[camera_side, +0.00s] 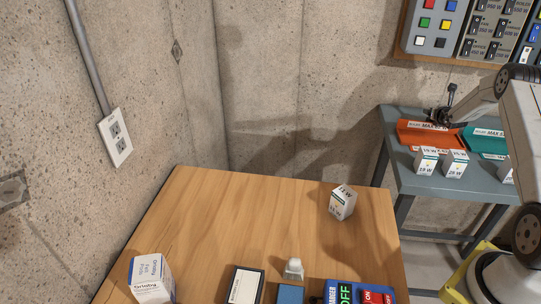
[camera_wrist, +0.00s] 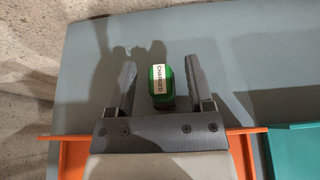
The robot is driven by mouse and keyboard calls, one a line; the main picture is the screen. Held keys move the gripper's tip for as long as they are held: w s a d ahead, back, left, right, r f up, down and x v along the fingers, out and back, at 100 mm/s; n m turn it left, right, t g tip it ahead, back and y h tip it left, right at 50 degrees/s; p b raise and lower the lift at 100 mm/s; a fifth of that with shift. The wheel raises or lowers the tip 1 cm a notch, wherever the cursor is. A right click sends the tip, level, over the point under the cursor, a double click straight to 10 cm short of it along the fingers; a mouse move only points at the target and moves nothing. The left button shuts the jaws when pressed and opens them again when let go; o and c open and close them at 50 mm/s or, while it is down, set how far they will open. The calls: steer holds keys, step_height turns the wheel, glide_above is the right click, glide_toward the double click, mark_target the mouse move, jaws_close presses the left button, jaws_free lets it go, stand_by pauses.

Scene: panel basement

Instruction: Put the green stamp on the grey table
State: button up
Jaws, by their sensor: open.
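The green stamp (camera_wrist: 159,82), with a white label reading "CHARGED", is in the wrist view between the two fingers of my gripper (camera_wrist: 162,84). The fingers are open, with a gap on each side of the stamp. Behind it is the bare grey top of the grey table (camera_wrist: 255,65); I cannot tell for sure whether its base touches the table. In the side view my gripper (camera_side: 441,114) is low at the back of the grey table (camera_side: 400,172), and the stamp cannot be made out there.
An orange tray (camera_side: 423,140) and a teal tray (camera_side: 487,148) lie on the grey table, with white bulb boxes (camera_side: 455,164) in front. The wooden table (camera_side: 235,215) holds another box (camera_side: 342,203) and several small items. A control panel (camera_side: 435,25) hangs above.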

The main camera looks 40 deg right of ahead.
steer(key=shift+r, duration=0.15)
steer(key=shift+s, duration=0.1)
steer(key=shift+s+a+r, duration=0.1)
steer(key=shift+a, duration=0.05)
steer(key=v, duration=1.1)
steer(key=shift+s+a, duration=0.2)
stand_by(0.6)
